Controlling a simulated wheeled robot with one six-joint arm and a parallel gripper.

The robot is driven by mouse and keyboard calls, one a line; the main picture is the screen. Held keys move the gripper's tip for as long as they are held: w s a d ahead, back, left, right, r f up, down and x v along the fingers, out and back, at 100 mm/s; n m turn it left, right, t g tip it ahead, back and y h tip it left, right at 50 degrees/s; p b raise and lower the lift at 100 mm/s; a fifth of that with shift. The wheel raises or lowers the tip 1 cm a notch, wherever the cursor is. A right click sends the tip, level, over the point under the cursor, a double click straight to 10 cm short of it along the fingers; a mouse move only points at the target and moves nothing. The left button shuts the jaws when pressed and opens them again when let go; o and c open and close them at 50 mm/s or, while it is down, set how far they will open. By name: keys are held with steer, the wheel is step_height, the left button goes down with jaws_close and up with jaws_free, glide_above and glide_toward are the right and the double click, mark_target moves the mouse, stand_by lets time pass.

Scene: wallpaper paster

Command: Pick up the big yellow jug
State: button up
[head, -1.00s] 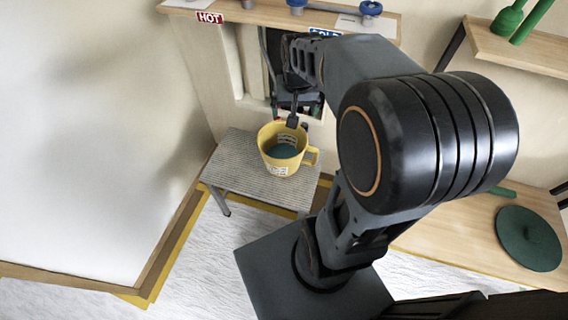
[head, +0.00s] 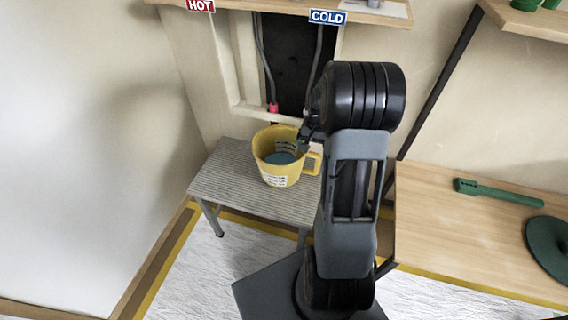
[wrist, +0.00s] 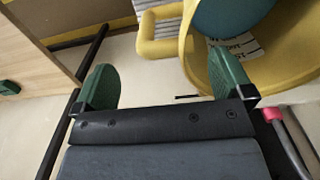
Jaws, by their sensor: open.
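The big yellow jug (head: 269,169) stands upright on a small grey ribbed table, with teal contents and a white label. Its handle (head: 315,160) points right. My gripper (head: 303,142) is at the jug's right rim, above the handle, partly hidden by my arm. In the wrist view my gripper (wrist: 163,66) is open, its two green fingers apart. The handle (wrist: 160,42) shows ahead, between them. The right finger overlaps the jug's wall (wrist: 285,50) in the picture; I cannot tell if it touches. Nothing is held.
The ribbed table (head: 222,185) has free room left of the jug. A wall recess with pipes (head: 288,65) is behind it. A wooden bench (head: 450,230) at right bears a green tool (head: 500,193) and a green disc (head: 552,250). A white wall panel is at left.

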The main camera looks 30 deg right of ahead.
mark_target(314, 153)
steer(key=shift+w+f+b, duration=0.15)
steer(key=shift+f+b, duration=0.9)
steer(key=shift+f, duration=2.05)
steer(key=shift+r, duration=0.1)
steer(key=c, duration=1.5)
